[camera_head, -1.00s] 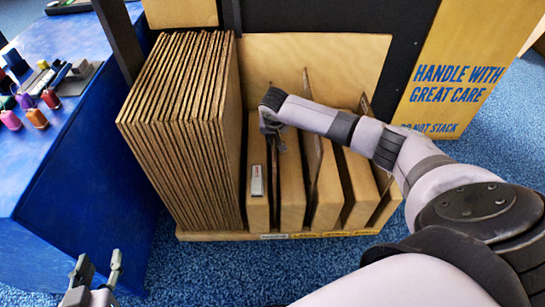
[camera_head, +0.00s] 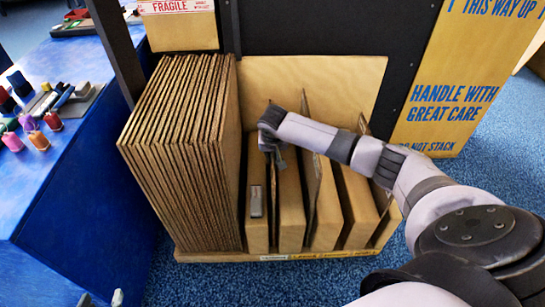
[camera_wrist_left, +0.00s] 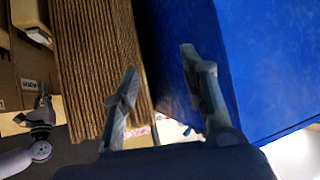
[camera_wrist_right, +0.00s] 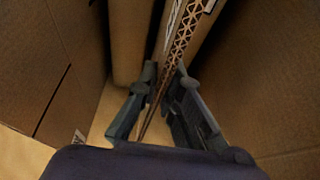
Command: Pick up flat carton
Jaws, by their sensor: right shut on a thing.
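My right gripper (camera_head: 274,145) reaches into the wooden rack (camera_head: 222,257), among the upright cartons right of the thick stack. In the right wrist view its fingers (camera_wrist_right: 157,85) are shut on the edge of a thin flat carton (camera_wrist_right: 181,45) with a zigzag corrugated edge. Which sheet this is in the head view is hidden by the gripper. My left gripper (camera_wrist_left: 158,65) is open and empty in its wrist view; only its fingertips show at the bottom left of the head view (camera_head: 101,299).
A thick stack of flat cartons (camera_head: 180,150) fills the rack's left side. More upright cartons (camera_head: 322,190) stand close to the right gripper. A blue table (camera_head: 75,170) with spools (camera_head: 38,140) is at left. A dark panel (camera_head: 300,25) stands behind the rack.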

